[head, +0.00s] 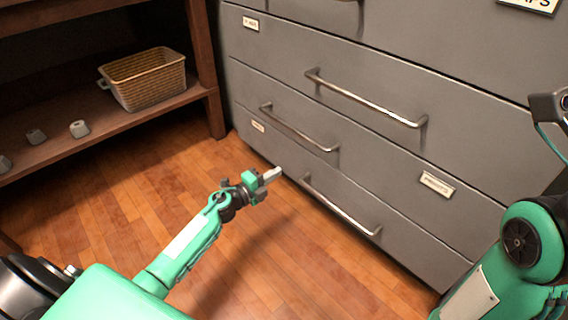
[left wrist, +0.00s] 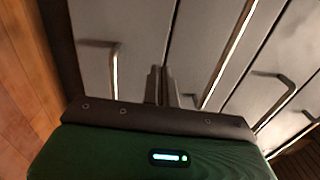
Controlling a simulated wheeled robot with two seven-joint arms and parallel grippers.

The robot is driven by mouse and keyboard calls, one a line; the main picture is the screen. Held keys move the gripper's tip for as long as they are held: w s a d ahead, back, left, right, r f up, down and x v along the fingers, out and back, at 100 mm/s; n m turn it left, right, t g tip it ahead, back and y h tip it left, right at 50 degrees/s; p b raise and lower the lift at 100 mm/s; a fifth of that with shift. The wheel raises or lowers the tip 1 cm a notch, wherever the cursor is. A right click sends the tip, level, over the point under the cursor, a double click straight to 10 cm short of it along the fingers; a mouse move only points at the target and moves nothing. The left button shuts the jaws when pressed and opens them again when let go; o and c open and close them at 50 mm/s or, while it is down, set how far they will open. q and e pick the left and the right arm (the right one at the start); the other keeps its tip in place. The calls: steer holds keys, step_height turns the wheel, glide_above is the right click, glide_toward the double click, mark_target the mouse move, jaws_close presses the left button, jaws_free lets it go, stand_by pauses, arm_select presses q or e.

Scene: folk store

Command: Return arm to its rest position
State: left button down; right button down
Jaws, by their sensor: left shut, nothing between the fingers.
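My left arm (head: 190,243) reaches in from the lower left over the wooden floor. Its left gripper (head: 274,174) is shut and empty, in front of the lower drawers of the grey cabinet (head: 330,130). In the left wrist view the shut fingers (left wrist: 161,88) point toward the grey drawer fronts and their metal handles. My right arm (head: 520,245) is folded at the right edge of the head view. Its gripper is not visible.
A metal handle (head: 340,205) of the lowest drawer is close to the left gripper. All visible drawers look shut. A wooden shelf (head: 150,112) at upper left holds a wicker basket (head: 150,85) and several small grey objects. The floor (head: 110,215) between is clear.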

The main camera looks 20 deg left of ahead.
arm_select(q)
steer(key=shift+p+v, duration=0.3)
steer(key=shift+v, duration=0.9)
